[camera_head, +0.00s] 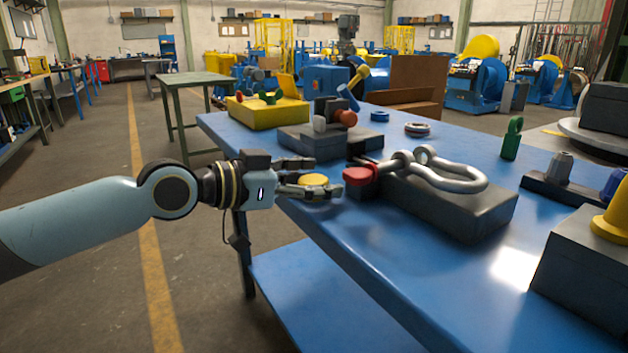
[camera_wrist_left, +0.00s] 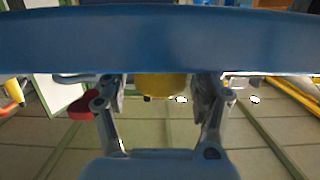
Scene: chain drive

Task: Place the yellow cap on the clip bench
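The yellow cap (camera_head: 313,180) is small and rounded and sits between the fingers of my left gripper (camera_head: 309,179), over the near left side of the blue table. The cap also shows between the two fingers in the left wrist view (camera_wrist_left: 162,86); its far end is hidden by a blue band. My left gripper appears shut on it, though a thin gap shows beside one finger. Which fixture is the clip bench is unclear; a yellow block (camera_head: 268,116) with green clips stands at the far left of the table. My right gripper is not in view.
A dark block (camera_head: 470,215) carries a grey shackle with a red end (camera_head: 360,175), just right of my left gripper. Another dark block (camera_head: 300,143) with small parts stands behind. A yellow cone (camera_head: 612,222) sits at right. The table's near front (camera_head: 370,270) is clear.

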